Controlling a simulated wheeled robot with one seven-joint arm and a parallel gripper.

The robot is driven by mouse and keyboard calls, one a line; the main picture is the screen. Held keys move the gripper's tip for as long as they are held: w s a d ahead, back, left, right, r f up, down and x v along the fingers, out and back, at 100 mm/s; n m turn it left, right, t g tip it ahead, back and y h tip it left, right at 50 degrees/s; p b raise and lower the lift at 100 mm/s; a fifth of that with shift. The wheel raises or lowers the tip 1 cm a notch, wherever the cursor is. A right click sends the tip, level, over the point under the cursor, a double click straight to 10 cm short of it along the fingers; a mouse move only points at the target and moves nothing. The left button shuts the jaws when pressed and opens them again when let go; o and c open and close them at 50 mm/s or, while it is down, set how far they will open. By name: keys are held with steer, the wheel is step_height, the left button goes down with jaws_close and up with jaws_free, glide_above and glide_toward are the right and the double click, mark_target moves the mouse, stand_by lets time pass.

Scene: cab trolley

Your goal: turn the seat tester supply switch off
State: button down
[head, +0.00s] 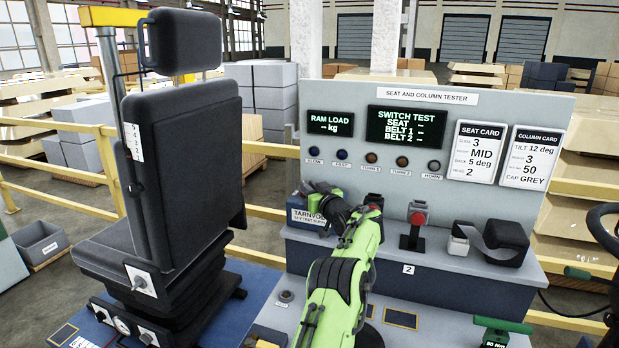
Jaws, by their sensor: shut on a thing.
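The seat tester supply is a small blue-grey box (306,216) lettered "TARNVO…" on the bench, left of centre in the head view. My green and black arm reaches up to it from the lower middle and covers its right part. My gripper (306,190) is at the top of the box, shut on what appears to be its supply switch. The switch is hidden by the fingers and too small to make out, so its position cannot be told. The tester panel (463,190) stands behind, with its RAM LOAD (331,122) and SWITCH TEST (406,126) displays lit.
Right of my gripper on the bench stand a red-topped switch stand (413,222) and a black buckle-like block with a strap (497,240). A black seat (180,170) stands close on the left. A steering wheel (607,235) is at the right edge. Yellow rails run behind.

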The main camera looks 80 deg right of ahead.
steer(key=shift+d+r+n+t+y+p, duration=0.15)
steer(key=shift+r+n+t+y+p, duration=0.35)
steer(key=shift+p, duration=2)
steer(key=shift+f+t+y+p, duration=0.3)
steer(key=shift+f+p, duration=0.15)
steer(key=shift+p, duration=0.2)
steer(key=c, duration=1.1)
jaws_free()
steer(key=shift+c, duration=0.2)
steer(key=shift+s, duration=0.15)
steer(key=shift+s+a+f+b, duration=0.1)
steer(key=shift+s+a+b, duration=0.1)
steer(key=shift+a+b, duration=0.1)
steer(key=b+v, duration=0.3)
steer(key=v, duration=1.2)
steer(key=shift+b, duration=0.3)
steer(key=shift+o, duration=0.2)
steer(key=shift+w, duration=0.1)
